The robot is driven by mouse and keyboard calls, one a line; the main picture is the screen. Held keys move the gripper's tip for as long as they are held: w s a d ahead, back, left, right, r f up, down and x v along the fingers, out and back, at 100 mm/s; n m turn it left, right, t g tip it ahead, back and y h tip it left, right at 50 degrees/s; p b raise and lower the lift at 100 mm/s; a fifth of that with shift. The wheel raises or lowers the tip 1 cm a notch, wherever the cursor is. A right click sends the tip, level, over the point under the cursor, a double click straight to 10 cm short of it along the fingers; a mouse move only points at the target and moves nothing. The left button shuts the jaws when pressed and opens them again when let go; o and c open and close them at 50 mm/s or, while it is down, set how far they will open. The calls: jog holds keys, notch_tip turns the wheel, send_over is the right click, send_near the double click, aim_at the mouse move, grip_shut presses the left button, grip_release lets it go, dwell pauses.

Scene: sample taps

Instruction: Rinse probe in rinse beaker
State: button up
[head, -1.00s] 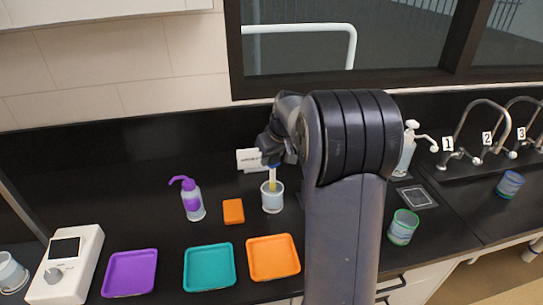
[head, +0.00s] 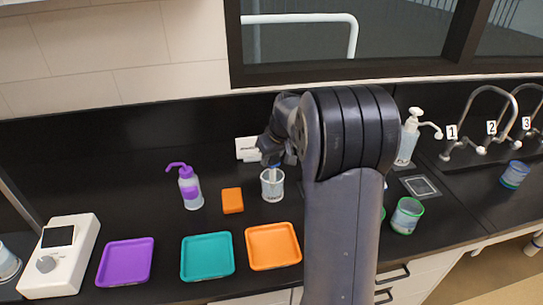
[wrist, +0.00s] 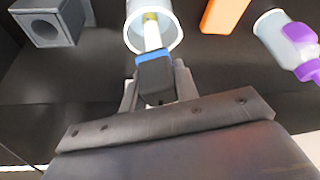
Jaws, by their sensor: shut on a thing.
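My gripper (wrist: 156,82) is shut on the probe (wrist: 154,72), gripping its dark handle with a blue band. The probe's pale shaft points into the rinse beaker (wrist: 174,38), and its yellowish tip shows inside the beaker's mouth in the wrist view. In the head view my gripper (head: 272,155) is directly above the rinse beaker (head: 273,192), a clear cup with a printed label, standing upright on the black bench. The lower end of the probe is inside the beaker there. Whether it touches the wall or the bottom cannot be told.
An orange block (head: 232,200) and a purple-capped wash bottle (head: 190,188) stand left of the beaker. Purple (head: 126,262), teal (head: 207,257) and orange (head: 273,246) trays lie in front. A white meter (head: 62,255) is far left. A dark square holder (wrist: 48,22) is near the beaker.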

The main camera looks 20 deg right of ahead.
jog(key=shift+f, duration=0.45)
jog(key=shift+w, duration=0.4)
jog(key=shift+s, duration=0.1)
jog(key=shift+s+a, duration=0.25)
jog(key=shift+a, duration=0.15)
jog(key=shift+s+d+b, duration=0.15)
jog(key=shift+s+b, duration=0.05)
jog(key=shift+b, duration=0.15)
jog(key=shift+s+d, duration=0.2)
jog(key=shift+s, duration=0.05)
jog(key=shift+w, duration=0.4)
jog(key=shift+r, duration=0.1)
dwell(0.6)
